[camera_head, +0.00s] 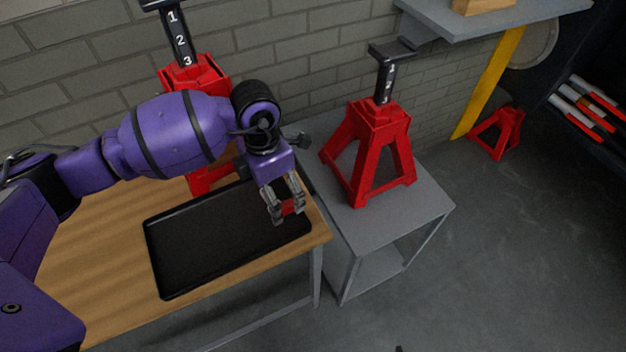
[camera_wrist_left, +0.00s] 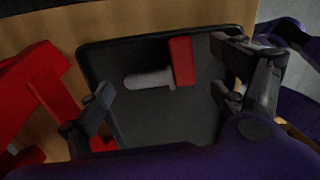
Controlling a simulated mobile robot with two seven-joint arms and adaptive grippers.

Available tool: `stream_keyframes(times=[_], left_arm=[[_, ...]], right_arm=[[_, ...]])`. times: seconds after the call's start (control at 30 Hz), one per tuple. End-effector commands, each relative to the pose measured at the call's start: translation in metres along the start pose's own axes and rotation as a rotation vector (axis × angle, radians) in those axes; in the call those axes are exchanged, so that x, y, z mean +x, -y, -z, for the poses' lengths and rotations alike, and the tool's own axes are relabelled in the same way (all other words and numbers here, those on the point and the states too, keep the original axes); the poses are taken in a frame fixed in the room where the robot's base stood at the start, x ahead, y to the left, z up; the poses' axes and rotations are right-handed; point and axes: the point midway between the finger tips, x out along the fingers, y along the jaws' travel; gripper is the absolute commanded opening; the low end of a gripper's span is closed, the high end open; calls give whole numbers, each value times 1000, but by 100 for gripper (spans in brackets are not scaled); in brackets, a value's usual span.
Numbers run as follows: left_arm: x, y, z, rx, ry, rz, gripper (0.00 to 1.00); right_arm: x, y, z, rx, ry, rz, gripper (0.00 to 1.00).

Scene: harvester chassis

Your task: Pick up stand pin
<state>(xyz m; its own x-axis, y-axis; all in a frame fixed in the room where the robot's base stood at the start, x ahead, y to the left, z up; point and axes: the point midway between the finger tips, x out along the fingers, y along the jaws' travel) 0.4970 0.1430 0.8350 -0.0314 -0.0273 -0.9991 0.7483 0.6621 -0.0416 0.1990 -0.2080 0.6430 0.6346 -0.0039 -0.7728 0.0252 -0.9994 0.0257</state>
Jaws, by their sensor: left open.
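The stand pin has a red block head and a grey shaft. It lies on the black tray (camera_head: 190,250), and the left wrist view shows the pin (camera_wrist_left: 152,79) whole near the tray's (camera_wrist_left: 150,128) far edge. In the head view only a bit of the red head (camera_head: 291,207) shows between my fingers. My left gripper (camera_head: 289,214) points down over the tray's right end, open, with its fingers apart. In the left wrist view the open fingers (camera_wrist_left: 163,96) frame the pin without visible contact. My right gripper is not in view.
The tray lies on a wooden table (camera_head: 88,240). A red jack stand (camera_head: 200,178) stands behind the tray, partly hidden by my arm. Another red jack stand (camera_head: 368,150) stands on a grey side table (camera_head: 410,205) at right. Grey floor is clear at lower right.

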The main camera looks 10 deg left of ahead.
Motion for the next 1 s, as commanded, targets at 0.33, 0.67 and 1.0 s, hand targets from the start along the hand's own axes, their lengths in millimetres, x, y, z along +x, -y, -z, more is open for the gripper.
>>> stream_keyframes(times=[0.33,0.67,1.0], left_arm=[[9,1,1,0,-2,3,84],[10,2,1,0,-2,5,41],[10,2,2,0,-4,7,32]], right_arm=[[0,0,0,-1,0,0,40],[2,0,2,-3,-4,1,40],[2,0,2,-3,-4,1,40]])
